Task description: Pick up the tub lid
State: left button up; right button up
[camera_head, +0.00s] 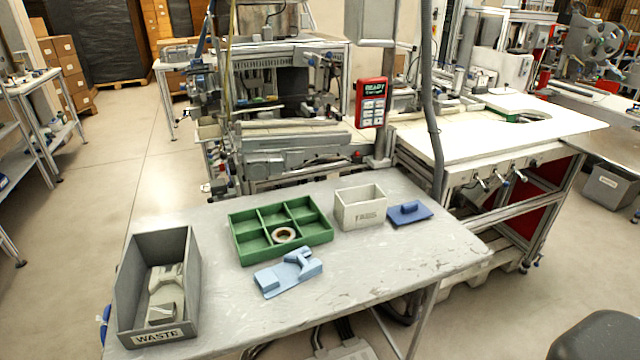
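The tub lid (410,214) is a flat dark blue plate with a raised handle on top. It lies on the table at the right, handle up. Neither of my grippers shows in the head view.
A green tray (284,257) with several compartments holds one tape reel (284,235). A light blue holder (288,275) lies in front of it. A grey waste bin (127,283) with pale parts inside stands at the left. The table (385,270) is clear in front of the lid.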

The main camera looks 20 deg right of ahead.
aim_at(403, 213)
jog(key=z, duration=1.35)
